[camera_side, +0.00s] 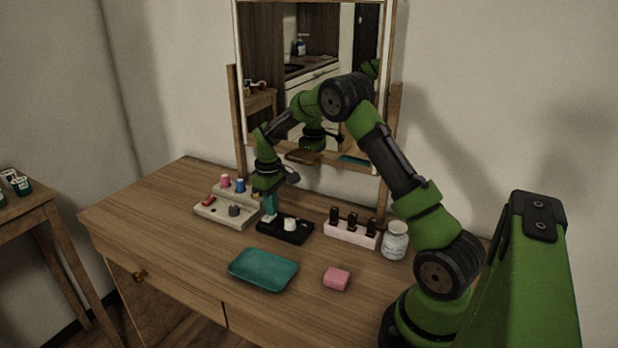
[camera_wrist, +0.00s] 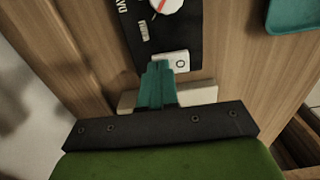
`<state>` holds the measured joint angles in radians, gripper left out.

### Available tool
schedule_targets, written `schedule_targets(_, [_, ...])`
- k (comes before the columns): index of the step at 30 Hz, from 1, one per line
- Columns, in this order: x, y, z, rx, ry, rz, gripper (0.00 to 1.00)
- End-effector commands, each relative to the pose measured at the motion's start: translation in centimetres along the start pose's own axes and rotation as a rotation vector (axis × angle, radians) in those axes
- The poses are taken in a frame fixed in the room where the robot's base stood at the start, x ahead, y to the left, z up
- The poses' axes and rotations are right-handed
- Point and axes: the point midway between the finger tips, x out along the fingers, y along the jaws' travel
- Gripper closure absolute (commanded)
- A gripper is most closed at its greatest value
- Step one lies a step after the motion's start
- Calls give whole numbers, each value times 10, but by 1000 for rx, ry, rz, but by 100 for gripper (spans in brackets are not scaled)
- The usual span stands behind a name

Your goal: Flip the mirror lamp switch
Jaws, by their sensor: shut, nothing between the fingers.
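A black control panel (camera_side: 299,236) lies on the dressing table in front of the mirror, with a white round knob (camera_side: 290,224) on it. In the wrist view the panel (camera_wrist: 180,38) shows a white dial with a red pointer (camera_wrist: 168,4), a small labelled part and a white rocker switch (camera_wrist: 181,58) marked with a circle. My gripper (camera_side: 269,215) points down at the panel's left end. In the wrist view my teal fingers (camera_wrist: 158,68) are together and empty, at the rocker's near edge and covering part of it. I cannot tell whether they touch it.
A beige stand (camera_side: 211,211) with pink and blue pieces is left of the panel. A pale holder (camera_side: 349,236) with dark bottles and a white jar (camera_side: 395,241) stand right. A teal tray (camera_side: 262,269) and pink block (camera_side: 337,278) lie in front. The mirror (camera_side: 310,60) rises behind.

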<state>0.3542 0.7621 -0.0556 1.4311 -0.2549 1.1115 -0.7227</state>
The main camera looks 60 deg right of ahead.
Motion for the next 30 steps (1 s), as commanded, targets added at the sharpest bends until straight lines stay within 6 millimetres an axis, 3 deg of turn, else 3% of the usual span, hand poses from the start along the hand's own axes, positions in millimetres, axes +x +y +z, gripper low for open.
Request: schedule_targets(30, [-3,-15,0,0,-1,-1,100])
